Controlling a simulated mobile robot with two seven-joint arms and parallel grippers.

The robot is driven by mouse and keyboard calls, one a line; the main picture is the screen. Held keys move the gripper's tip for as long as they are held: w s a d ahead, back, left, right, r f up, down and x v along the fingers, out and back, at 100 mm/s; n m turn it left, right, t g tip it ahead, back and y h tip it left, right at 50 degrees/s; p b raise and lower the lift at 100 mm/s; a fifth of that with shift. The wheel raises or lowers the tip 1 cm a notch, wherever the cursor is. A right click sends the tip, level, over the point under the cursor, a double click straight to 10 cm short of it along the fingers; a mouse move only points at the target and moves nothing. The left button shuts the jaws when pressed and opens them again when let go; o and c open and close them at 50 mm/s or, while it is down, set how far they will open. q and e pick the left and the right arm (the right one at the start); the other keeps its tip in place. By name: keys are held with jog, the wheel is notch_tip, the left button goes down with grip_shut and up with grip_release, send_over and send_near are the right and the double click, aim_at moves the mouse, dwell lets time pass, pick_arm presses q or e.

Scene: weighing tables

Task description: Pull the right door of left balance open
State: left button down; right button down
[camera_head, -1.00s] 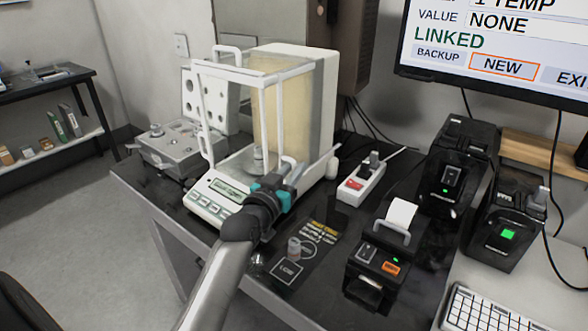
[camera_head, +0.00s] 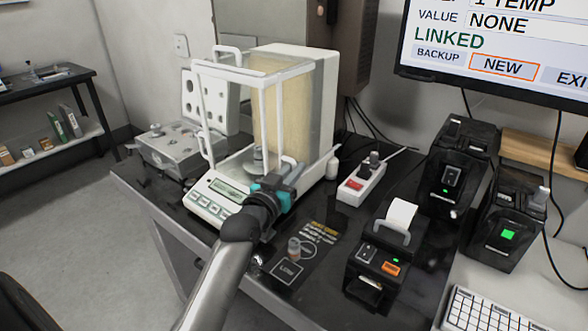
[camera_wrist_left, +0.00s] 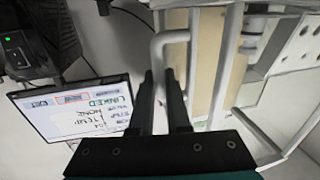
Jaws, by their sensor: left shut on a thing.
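The left balance (camera_head: 215,208) is a white instrument with a clear draft shield in a white frame, standing on the black table. Its right door has a white loop handle (camera_head: 289,162), which also shows in the wrist view (camera_wrist_left: 158,48). My left gripper (camera_head: 291,178), with teal parts, is at the right side of the shield and shut on this handle. In the wrist view its two dark fingers (camera_wrist_left: 163,88) are on either side of the handle's bar. The fingers partly hide the grip and the door's lower edge. My right gripper is not in view.
A power strip (camera_head: 361,184) and a small printer (camera_head: 378,268) are right of the balance. A grey metal case (camera_head: 165,152) is left. A monitor (camera_head: 500,50) hangs at upper right.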

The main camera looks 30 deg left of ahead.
aim_at(309, 127)
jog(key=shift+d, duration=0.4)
pick_arm(q)
jog(key=shift+w, duration=0.2)
jog(key=w+b, duration=0.1)
jog(key=w, duration=1)
jog(key=shift+d, duration=0.45)
jog(key=c, duration=1.2)
grip_release()
jog(key=shift+f, duration=0.1)
jog(key=shift+o, duration=0.2)
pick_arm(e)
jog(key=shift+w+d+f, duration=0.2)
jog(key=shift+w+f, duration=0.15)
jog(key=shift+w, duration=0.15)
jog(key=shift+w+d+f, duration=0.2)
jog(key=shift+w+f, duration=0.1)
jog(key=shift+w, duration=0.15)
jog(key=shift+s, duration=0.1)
pick_arm(q)
jog(key=shift+s, duration=0.15)
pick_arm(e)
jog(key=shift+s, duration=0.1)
